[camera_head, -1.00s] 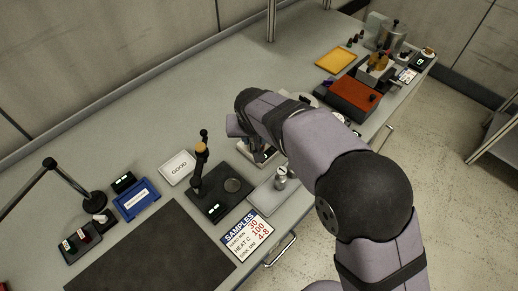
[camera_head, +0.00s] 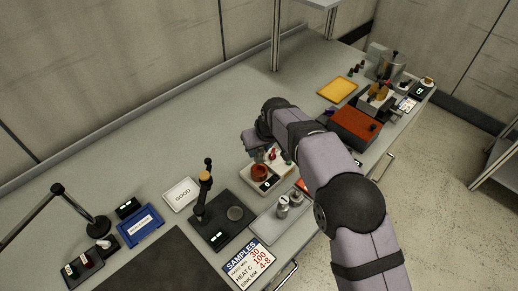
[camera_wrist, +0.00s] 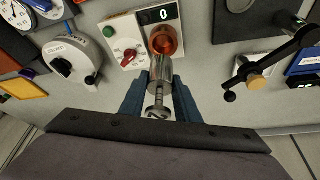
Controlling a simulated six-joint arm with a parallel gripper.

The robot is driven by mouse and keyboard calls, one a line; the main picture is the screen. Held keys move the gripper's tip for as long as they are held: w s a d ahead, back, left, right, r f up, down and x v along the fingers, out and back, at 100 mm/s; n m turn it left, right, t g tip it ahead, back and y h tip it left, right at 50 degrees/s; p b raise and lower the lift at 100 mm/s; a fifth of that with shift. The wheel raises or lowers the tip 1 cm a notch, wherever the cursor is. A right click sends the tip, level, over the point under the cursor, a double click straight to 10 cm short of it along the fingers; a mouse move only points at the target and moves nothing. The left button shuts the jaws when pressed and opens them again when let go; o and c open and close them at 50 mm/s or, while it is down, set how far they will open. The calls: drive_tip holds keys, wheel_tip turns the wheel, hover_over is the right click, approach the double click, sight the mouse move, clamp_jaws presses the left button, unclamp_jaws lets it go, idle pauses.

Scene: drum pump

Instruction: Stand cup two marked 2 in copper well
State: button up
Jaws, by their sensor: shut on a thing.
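My gripper (camera_wrist: 159,102) is shut on a metal cup (camera_wrist: 160,70) with a knobbed stem. The copper well (camera_wrist: 163,41) is a round orange-brown opening in a pale heater unit (camera_wrist: 127,48), whose display reads 0. The cup's far end overlaps the near side of the well in the wrist view; I cannot tell its height over the rim. In the head view my gripper (camera_head: 258,151) is just behind and above the copper well (camera_head: 260,172), and the held cup is mostly hidden.
Two metal cups (camera_head: 283,212) stand on a grey tray (camera_head: 264,231) in front of the heater. A black stand with a lever (camera_head: 204,190) is to the left. The red box (camera_head: 355,127) is to the right. Open bench (camera_head: 190,130) lies behind.

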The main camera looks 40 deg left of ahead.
sight(259, 156)
drive_tip(key=shift+f+b, duration=1.05)
drive_tip(key=shift+f, duration=0.6)
drive_tip(key=shift+f+b, duration=1.25)
drive_tip(key=shift+f, duration=0.8)
